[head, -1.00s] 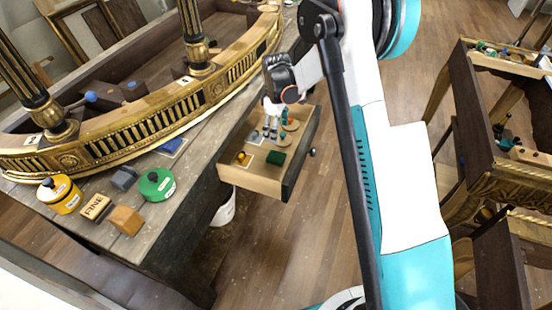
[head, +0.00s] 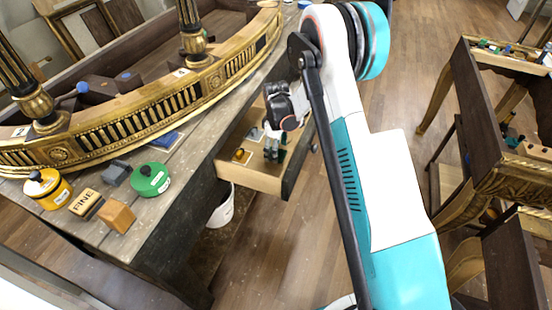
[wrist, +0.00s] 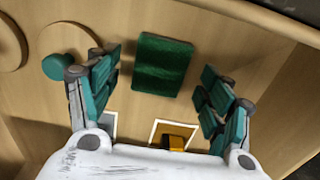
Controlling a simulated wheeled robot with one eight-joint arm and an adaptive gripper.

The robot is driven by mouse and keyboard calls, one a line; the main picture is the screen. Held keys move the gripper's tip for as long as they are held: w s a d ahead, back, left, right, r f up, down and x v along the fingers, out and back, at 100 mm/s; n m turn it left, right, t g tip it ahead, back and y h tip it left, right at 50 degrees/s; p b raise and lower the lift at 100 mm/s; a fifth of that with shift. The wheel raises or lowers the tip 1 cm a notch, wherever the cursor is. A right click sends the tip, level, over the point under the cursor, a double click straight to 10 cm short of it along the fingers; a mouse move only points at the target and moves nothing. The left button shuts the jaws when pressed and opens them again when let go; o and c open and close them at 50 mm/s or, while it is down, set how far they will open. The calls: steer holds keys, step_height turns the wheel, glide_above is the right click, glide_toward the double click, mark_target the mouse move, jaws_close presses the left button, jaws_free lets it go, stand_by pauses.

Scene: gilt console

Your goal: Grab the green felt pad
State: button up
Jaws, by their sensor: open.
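The green felt pad (wrist: 163,65) lies flat on the wooden floor of the open drawer (head: 262,181). In the wrist view it shows whole, ahead of my gripper and between the lines of its two fingers. My gripper (wrist: 161,92) is open and empty, with teal finger pads to the left and right of the pad, apart from it. In the head view my gripper (head: 275,150) points down into the drawer, and it hides most or all of the pad there.
In the drawer are a small yellow item (wrist: 175,142) on a white-edged square, a teal round piece (wrist: 60,67) and wooden discs (wrist: 58,40). The drawer walls stand close around. The workbench (head: 185,165) with tins and blocks is at left.

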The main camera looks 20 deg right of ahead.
steer(key=shift+f, duration=0.7)
steer(key=shift+r, duration=0.1)
steer(key=shift+c, duration=0.3)
steer(key=c, duration=0.9)
